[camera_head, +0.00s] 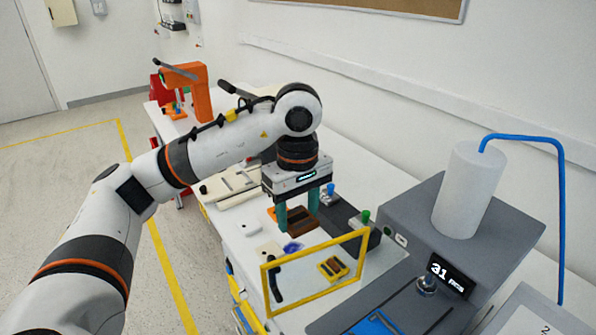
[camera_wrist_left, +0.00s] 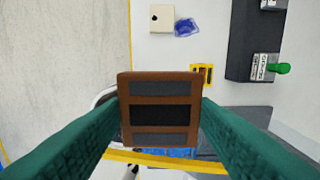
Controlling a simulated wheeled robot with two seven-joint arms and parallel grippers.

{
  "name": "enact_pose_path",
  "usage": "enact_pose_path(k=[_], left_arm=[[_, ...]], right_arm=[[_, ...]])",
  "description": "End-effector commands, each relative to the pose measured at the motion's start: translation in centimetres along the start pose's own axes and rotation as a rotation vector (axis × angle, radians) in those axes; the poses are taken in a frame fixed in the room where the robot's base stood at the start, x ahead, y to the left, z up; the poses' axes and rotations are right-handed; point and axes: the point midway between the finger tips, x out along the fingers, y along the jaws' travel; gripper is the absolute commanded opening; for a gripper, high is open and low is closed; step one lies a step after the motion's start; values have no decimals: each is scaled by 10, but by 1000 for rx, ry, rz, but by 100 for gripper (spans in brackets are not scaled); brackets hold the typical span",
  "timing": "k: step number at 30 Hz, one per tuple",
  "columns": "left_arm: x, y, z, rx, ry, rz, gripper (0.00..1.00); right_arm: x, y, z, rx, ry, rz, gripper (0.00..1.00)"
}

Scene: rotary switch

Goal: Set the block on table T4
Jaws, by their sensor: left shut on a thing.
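The block (camera_head: 303,221) is brown with dark bands. My left gripper (camera_head: 298,208) is shut on it and holds it over the white table (camera_head: 237,243), upper face toward the wrist. In the left wrist view the block (camera_wrist_left: 160,88) sits between the two teal fingers of my left gripper (camera_wrist_left: 160,112). I cannot read any table label, so I cannot tell which table is T4. My right gripper is not in view.
A yellow-framed clear panel (camera_head: 266,292) stands just in front, with a small yellow slotted piece (camera_head: 332,268) seen through it. A grey machine (camera_head: 420,215) with a white cylinder (camera_head: 468,190) stands right. A blue item (camera_head: 292,247) and a green-knobbed switch (camera_head: 365,217) are nearby.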

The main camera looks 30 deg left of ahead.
Motion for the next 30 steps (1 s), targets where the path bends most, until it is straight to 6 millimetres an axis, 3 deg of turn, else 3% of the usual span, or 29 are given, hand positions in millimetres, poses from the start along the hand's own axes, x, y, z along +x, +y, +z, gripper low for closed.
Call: enact_pose_path(k=[1,7,13,16,30], left_arm=[[12,0,0,1,1,0,29],[31,0,0,1,0,0,29],[36,0,0,1,0,-1,29],[49,1,0,1,1,3,29],[160,1,0,1,0,3,29]], right_arm=[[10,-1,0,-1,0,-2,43],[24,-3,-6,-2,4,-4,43],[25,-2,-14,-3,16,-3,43],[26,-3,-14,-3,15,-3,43],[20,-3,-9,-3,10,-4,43]])
